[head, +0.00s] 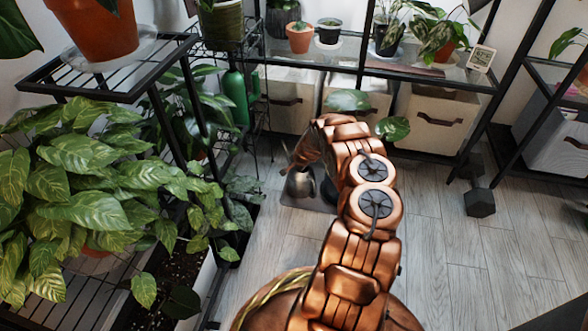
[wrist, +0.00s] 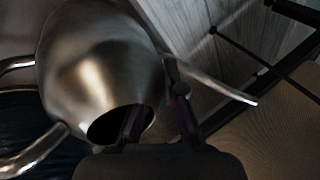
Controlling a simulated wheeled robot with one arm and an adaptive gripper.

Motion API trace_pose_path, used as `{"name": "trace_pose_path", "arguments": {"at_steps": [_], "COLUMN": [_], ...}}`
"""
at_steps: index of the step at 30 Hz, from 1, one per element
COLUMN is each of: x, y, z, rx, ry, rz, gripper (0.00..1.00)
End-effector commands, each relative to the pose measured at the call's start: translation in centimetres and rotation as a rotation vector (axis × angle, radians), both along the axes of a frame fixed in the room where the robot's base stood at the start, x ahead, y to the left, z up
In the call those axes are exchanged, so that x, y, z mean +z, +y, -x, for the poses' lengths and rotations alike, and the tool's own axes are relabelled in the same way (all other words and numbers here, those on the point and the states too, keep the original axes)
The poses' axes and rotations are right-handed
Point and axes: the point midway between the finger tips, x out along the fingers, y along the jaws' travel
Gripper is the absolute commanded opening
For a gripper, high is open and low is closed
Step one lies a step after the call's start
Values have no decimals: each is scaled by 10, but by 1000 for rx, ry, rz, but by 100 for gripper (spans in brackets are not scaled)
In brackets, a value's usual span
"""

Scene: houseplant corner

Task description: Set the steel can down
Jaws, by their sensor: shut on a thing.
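The steel can (wrist: 95,55) fills the upper left of the wrist view, with its round dark opening towards me. A thin spout (wrist: 228,90) points right and a curved handle (wrist: 38,155) shows at the left. My gripper (wrist: 158,120) is shut on the can at its rim. One finger reaches into the opening and the other lies outside the wall. In the head view the can (head: 299,186) shows small beside my copper arm, low near a grey mat (head: 290,201). My arm hides part of it, and I cannot tell whether its base touches anything.
A plant rack (head: 110,85) with leafy plants stands at the left. A shelf with pots and fabric bins (head: 435,118) stands at the back. A dark dumbbell (head: 480,201) lies on the right. The wooden floor (head: 480,265) is clear at the front right.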

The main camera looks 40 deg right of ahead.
Motion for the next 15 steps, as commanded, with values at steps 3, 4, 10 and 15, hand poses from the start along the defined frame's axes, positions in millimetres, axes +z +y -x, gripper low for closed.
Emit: {"name": "trace_pose_path", "arguments": {"at_steps": [3,4,10,15], "x": [-1,-1,-1,-2], "y": [0,0,0,0], "z": [0,0,0,0], "rx": [0,0,0,0], "ry": [0,-1,0,0], "rz": [0,1,0,0], "gripper": [13,16,33,33]}}
